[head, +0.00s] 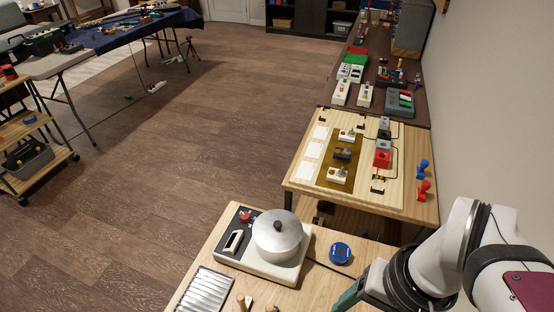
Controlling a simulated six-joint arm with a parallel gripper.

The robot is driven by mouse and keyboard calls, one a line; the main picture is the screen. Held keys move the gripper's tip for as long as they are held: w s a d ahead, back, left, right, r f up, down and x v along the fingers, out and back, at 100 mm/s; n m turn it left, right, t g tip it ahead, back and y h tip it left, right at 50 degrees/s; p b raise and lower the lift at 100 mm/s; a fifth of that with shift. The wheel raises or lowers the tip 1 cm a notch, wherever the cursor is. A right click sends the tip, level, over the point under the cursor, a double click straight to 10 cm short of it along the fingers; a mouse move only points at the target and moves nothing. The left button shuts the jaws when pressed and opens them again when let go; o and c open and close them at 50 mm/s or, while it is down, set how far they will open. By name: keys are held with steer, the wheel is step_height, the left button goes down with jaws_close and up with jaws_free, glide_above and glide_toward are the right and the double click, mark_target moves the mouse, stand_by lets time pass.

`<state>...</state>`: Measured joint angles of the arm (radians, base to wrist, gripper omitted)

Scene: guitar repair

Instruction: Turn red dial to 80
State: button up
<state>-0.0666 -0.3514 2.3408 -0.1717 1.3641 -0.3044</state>
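A small red dial (245,215) sits on the black panel of a white appliance (267,268) on the near wooden table. A pale rectangular window or switch (233,242) is on the same panel. A silver lidded pot (278,235) stands on the appliance, to the right of the dial. The dial's scale and pointer are too small to read. My gripper (348,298) shows only as a dark green part at the bottom edge, to the right of the appliance and apart from the dial. Its fingertips are cut off or hidden, so its opening and any contents cannot be seen.
A blue round item (340,252) lies right of the pot. A ribbed metal tray (204,291) and small wooden pieces (243,301) are at the near edge. A wooden board (325,160) with switches and a red block (382,159) stands beyond. Open floor lies left.

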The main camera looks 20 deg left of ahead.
steer(key=w+a+r+n, duration=0.1)
steer(key=w+a+n, duration=0.45)
steer(key=w, duration=0.35)
steer(key=n+y, duration=0.2)
steer(key=n, duration=1.4)
glide_above(245, 215)
steer(key=d, duration=0.7)
step_height(245, 215, down, 6)
steer(key=x, duration=1.4)
steer(key=shift+a+f, duration=0.1)
steer(key=shift+a, duration=0.3)
steer(key=shift+a+f, duration=0.25)
steer(key=shift+f, duration=0.3)
jaws_close()
